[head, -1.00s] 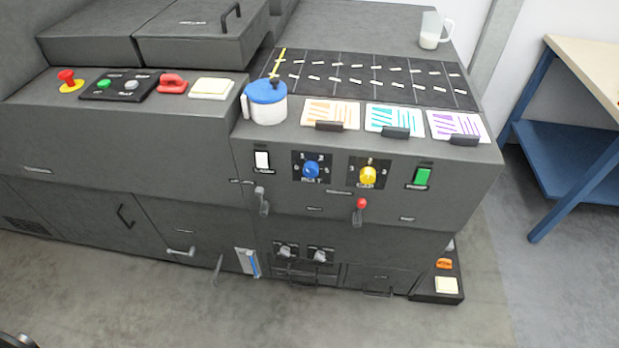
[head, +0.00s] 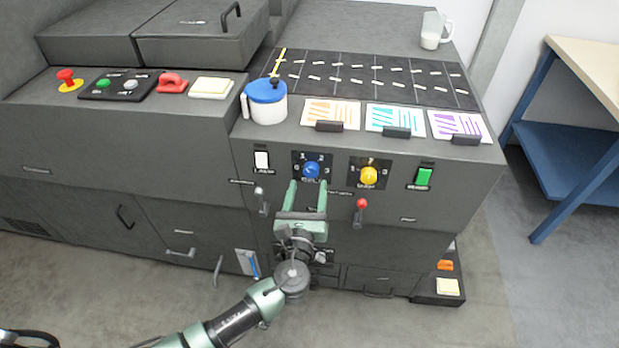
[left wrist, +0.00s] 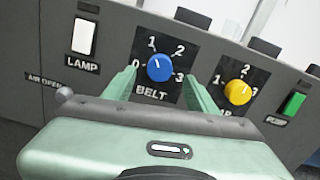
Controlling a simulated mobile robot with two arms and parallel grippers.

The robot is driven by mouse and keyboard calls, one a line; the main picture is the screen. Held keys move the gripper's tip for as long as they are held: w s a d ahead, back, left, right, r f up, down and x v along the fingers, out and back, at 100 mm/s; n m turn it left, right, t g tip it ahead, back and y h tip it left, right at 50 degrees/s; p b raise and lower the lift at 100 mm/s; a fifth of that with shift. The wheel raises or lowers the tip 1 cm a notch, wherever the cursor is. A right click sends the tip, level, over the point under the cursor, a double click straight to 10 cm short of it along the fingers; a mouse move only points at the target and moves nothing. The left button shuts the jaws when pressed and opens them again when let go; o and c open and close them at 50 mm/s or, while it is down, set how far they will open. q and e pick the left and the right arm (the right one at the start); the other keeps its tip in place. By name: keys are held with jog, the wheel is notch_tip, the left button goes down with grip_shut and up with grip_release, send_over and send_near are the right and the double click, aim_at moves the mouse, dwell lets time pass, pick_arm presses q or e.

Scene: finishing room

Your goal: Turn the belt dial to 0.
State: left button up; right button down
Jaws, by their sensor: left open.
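The blue belt dial (head: 311,170) is on the front panel of the dark machine; it also shows in the left wrist view (left wrist: 160,68) above the label BELT. Its plate bears the numbers 0 to 3. Its white mark appears to point up towards 1. My left gripper (head: 307,187) is open and empty, just in front of and below the dial. In the left wrist view its two fingers (left wrist: 162,82) stand on either side of the dial, apparently short of it. My right gripper is not in view.
A yellow dial (head: 369,175) and a green switch (head: 423,177) sit to the right. A white lamp switch (head: 262,160) is to the left. A grey-knobbed lever (head: 261,192) and a red-knobbed lever (head: 361,205) stick out on either side of my gripper.

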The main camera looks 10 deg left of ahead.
aim_at(310, 174)
pick_arm(q)
jog(key=shift+w+a, duration=0.15)
jog(key=shift+w, duration=1.8)
grip_shut()
jog(key=shift+f, duration=0.1)
